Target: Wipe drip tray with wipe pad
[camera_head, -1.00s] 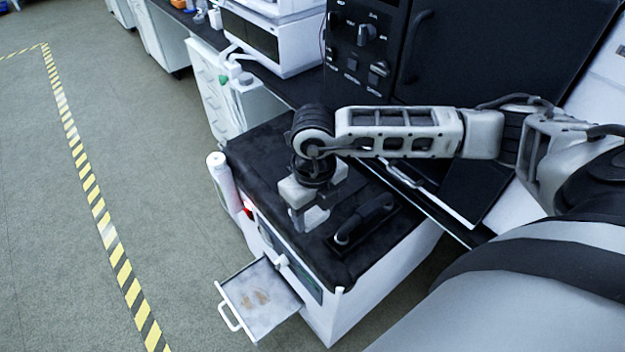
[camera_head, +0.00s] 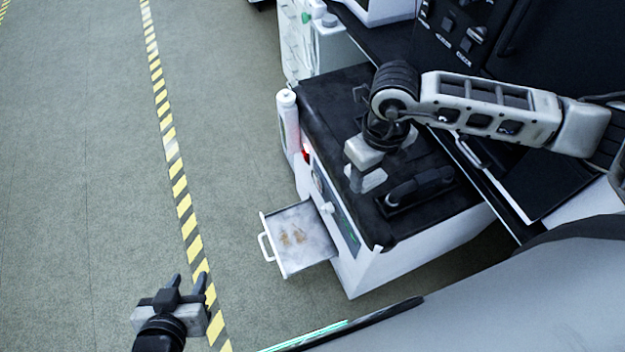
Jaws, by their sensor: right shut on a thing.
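The drip tray (camera_head: 284,262) is pulled out like a drawer from the front of a white unit with a black top. Its pale floor has brown stains (camera_head: 290,236) near the middle, and a white handle is on its outer edge. My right gripper (camera_head: 364,180) is over the black top, near its front edge and behind the tray. It is shut on a small pale block, which looks like the wipe pad (camera_head: 373,180). The fingers partly hide the block, and I cannot tell whether it touches the top. My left gripper (camera_head: 187,283) is open and empty over the floor, lower left.
A black handled object (camera_head: 418,190) lies on the unit's top beside my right gripper. A white cylinder (camera_head: 288,121) stands at the unit's left corner. Dark equipment (camera_head: 470,38) rises behind. The floor left of the tray, with a yellow-black stripe (camera_head: 184,206), is clear.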

